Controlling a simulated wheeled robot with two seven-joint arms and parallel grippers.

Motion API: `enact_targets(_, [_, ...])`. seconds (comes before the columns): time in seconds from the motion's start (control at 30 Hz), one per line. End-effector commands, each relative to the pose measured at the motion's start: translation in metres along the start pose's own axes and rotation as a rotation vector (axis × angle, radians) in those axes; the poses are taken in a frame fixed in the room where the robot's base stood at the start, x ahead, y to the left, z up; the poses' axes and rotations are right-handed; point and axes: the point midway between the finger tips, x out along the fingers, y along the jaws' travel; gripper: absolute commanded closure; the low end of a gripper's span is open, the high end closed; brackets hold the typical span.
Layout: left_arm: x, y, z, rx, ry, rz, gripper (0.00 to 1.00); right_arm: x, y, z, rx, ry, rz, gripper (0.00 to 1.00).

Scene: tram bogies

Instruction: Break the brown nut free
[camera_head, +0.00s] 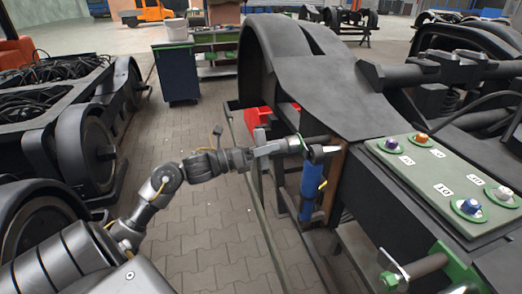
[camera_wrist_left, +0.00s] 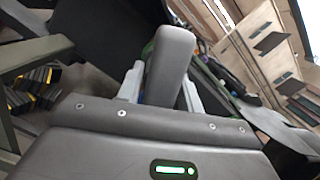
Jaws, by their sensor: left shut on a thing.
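The brown nut (camera_head: 421,138) sits on a green plate (camera_head: 430,180) on the bogie frame. It shares the plate with a purple nut (camera_head: 392,143), a blue nut (camera_head: 470,206) and a pale nut (camera_head: 503,192). My left gripper (camera_head: 300,146) is shut on a blue-handled tool (camera_head: 312,184), beside the frame and left of the plate, apart from the nut. The tool hangs with its handle down and its metal head on top. My right gripper is not in view.
The bogie frame (camera_head: 330,80) fills the right side. A red bin (camera_head: 258,118) lies behind my left gripper. A green bracket with a bolt (camera_head: 425,266) sticks out below the plate. Another bogie (camera_head: 70,130) stands at left, with open paved floor between.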

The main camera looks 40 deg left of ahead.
Motion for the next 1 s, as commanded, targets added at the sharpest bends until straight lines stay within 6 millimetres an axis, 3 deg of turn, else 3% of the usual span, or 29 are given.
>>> enact_targets(0.57, [0.004, -0.001, 0.002, -0.003, -0.003, 0.000, 1.00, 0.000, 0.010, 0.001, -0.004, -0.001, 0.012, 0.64])
enact_targets(1.0, [0.004, -0.001, 0.002, -0.179, -0.003, 0.021, 1.00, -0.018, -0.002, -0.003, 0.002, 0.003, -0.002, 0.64])
